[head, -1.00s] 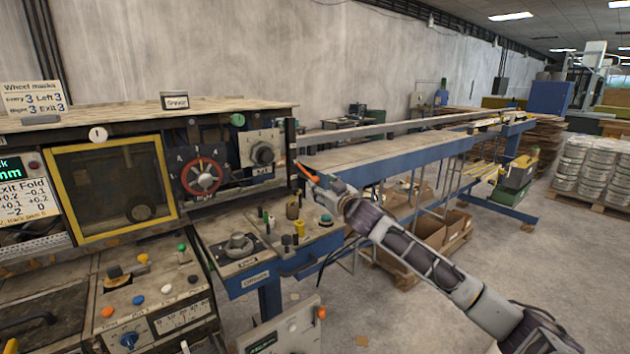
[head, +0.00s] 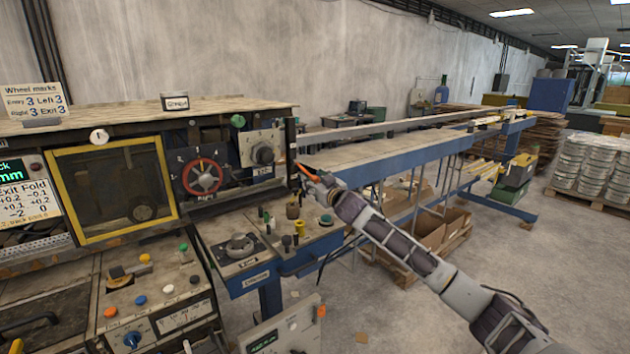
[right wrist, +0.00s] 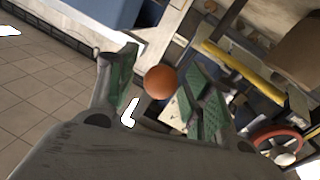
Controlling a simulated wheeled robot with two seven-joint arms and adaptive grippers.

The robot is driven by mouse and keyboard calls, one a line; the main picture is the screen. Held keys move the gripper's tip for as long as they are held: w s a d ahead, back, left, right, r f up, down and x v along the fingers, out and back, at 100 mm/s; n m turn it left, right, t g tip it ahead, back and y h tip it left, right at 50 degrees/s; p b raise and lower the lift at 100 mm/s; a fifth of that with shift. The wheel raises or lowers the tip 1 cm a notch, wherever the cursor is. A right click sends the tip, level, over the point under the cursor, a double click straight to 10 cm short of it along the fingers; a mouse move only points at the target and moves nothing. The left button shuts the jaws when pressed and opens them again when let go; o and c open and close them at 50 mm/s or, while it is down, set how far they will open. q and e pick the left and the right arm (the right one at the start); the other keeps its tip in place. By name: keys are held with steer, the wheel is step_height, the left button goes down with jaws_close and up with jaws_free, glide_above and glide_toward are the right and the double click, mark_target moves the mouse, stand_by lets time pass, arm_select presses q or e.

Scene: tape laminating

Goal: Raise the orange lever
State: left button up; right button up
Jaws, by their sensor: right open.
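The orange lever (head: 306,169) sticks out at the right end of the machine's panel, beside a dark upright post. Its round orange knob (right wrist: 160,82) is large in the right wrist view. My right gripper (head: 309,177) is open at the lever. In the right wrist view, its two fingers with green pads (right wrist: 160,66) stand on either side of the knob, with gaps visible. The lever's shaft is mostly hidden.
A red handwheel (head: 203,177) and a grey knob plate (head: 262,152) sit left of the lever. Below is a blue-edged control shelf (head: 240,256) with several knobs. A long blue conveyor table (head: 400,160) runs off behind my right arm.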

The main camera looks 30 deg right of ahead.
steer(key=shift+w, duration=0.15)
jaws_close()
stand_by(0.4)
